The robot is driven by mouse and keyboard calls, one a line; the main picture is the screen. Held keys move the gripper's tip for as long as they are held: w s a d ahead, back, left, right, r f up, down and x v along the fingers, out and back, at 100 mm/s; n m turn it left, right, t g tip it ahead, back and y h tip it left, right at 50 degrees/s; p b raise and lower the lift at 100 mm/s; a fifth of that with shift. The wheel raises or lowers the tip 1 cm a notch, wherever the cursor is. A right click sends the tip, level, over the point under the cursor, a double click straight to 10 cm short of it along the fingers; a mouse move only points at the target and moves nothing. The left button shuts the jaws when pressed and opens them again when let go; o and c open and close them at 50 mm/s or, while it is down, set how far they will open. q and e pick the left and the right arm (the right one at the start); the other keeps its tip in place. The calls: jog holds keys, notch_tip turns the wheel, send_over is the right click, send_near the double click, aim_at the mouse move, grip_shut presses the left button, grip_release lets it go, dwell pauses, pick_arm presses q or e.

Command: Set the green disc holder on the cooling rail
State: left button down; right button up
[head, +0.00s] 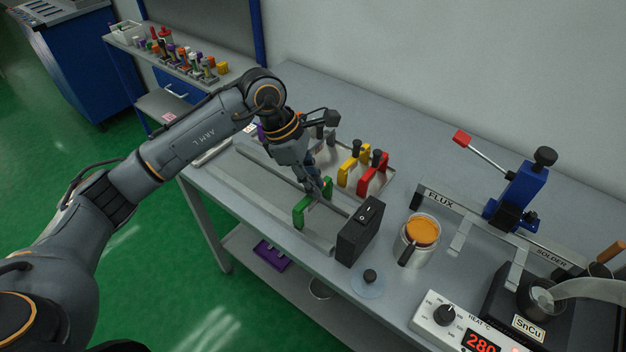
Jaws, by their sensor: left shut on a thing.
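The green disc holder (299,213) is at the middle of the bench, with green parts on both sides of my left gripper's fingers. My left gripper (318,190) reaches down from above and is shut on it. The cooling rail (268,192) looks like the long grey channel running along the bench's front to a black switch box (360,232). The holder is over the rail's end near that box. I cannot tell whether it touches the rail. The fingers hide part of the holder. My right gripper is not in view.
Yellow (350,164) and red (374,175) holders stand in a tray just behind the rail. A blue lever stand (515,195) is farther right.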

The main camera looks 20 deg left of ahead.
pick_arm(q)
jog(key=shift+f, duration=0.2)
jog(key=c, duration=0.6)
grip_release()
jog(key=shift+r, duration=0.15)
jog(key=shift+r+p, duration=1.45)
jog(key=shift+r, duration=1.95)
